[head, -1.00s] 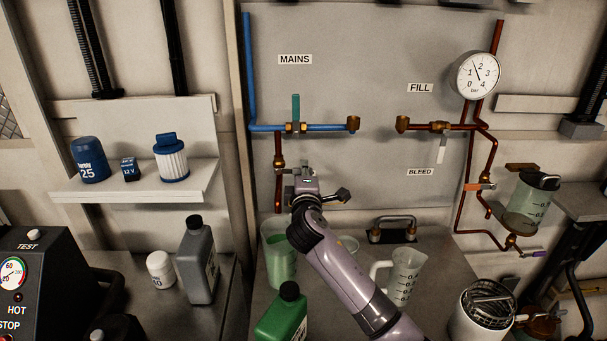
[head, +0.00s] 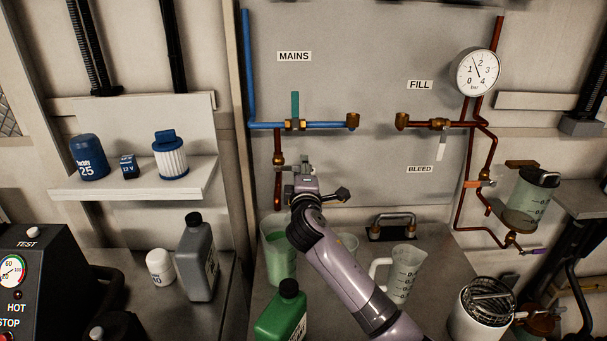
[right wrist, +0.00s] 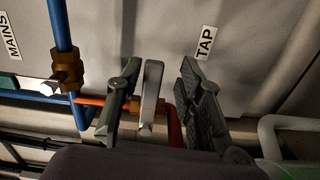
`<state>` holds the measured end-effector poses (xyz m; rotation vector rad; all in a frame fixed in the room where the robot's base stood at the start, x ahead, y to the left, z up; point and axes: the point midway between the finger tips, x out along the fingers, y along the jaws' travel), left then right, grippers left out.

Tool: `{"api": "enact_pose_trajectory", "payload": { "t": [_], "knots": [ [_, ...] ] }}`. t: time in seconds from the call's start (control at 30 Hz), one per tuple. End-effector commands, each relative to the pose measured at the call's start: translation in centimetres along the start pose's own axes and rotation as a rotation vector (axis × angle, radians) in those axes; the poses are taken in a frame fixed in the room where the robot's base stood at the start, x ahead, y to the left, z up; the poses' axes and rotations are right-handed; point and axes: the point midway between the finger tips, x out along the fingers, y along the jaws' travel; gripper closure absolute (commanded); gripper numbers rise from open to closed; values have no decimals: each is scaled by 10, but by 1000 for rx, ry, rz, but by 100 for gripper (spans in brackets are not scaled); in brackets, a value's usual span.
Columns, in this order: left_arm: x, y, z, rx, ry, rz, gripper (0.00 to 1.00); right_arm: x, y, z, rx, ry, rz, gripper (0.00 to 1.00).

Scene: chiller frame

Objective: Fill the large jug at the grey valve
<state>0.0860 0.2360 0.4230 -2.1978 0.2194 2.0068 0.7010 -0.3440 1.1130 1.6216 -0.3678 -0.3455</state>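A large translucent jug (head: 280,268) stands on the bench below the mains pipe, behind the green bottle. Pale green contents show inside it, below the rim. My right gripper (head: 304,172) is at the pipe above the jug, and my arm hides part of the jug's right side. In the right wrist view, my right gripper (right wrist: 158,103) is open, with a grey lever (right wrist: 150,95) between its fingers, nearer the left finger. A label reading TAP (right wrist: 205,42) is beside it. My left gripper is not in view.
A green bottle (head: 283,315) is at the front. The blue mains pipe (head: 330,126) with a teal lever (head: 295,104) runs above my gripper. A white canister (head: 478,315) is at right.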

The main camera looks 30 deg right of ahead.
Motion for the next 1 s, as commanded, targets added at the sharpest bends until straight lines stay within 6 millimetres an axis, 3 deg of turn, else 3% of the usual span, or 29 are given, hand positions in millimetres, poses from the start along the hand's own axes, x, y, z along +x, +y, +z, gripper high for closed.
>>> {"api": "enact_pose_trajectory", "payload": {
  "t": [0.17, 0.63, 0.8, 1.0],
  "knots": [
    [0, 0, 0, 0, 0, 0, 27, -14, 0, -1, 0, 2, 2, 66],
    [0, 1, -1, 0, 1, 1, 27, -103, -2, 0, 0, 1, -3, 66],
    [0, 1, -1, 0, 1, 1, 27, -118, -2, 0, 1, 0, -3, 66],
    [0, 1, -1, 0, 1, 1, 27, -120, -1, 0, 0, -1, -2, 66]
  ]
}}
